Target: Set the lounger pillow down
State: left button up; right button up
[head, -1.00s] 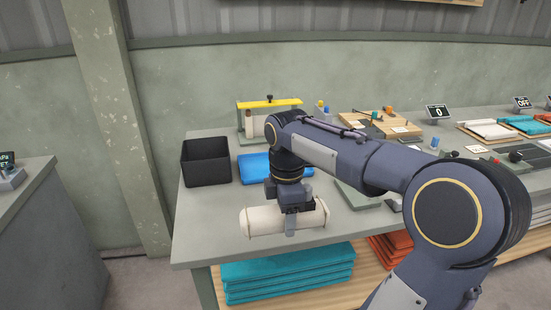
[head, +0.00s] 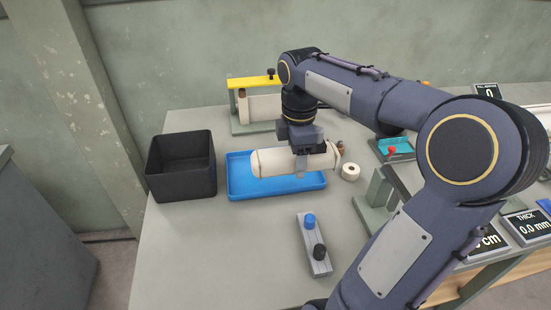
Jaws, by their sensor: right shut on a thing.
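The lounger pillow (head: 270,162) is a cream roll with rounded ends, lying level from left to right in the head view. I cannot tell whether the pillow touches the tray. My left gripper is not in view.
A black open bin (head: 180,190) stands left of the tray. A yellow-topped stand (head: 253,82) holds a cream roll behind it. A tape roll (head: 350,172) sits at right. A block with blue and black knobs (head: 313,245) lies in front. The table's front left is clear.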

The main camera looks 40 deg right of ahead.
jog(key=w+d+f, duration=0.1)
jog(key=w+f, duration=0.2)
jog(key=w, duration=0.1)
jog(key=w+d+f+p, duration=0.1)
jog(key=w+f, duration=0.2)
jog(key=w, duration=0.1)
jog(key=w+d+f, duration=0.1)
jog(key=w+f, duration=0.2)
jog(key=w, duration=0.1)
jog(key=shift+w+d, duration=0.25)
jog(key=shift+w+f, duration=0.25)
jog(key=shift+f, duration=1.65)
jog(key=shift+f, duration=0.2)
jog(key=o, duration=1)
jog(key=shift+o, duration=0.2)
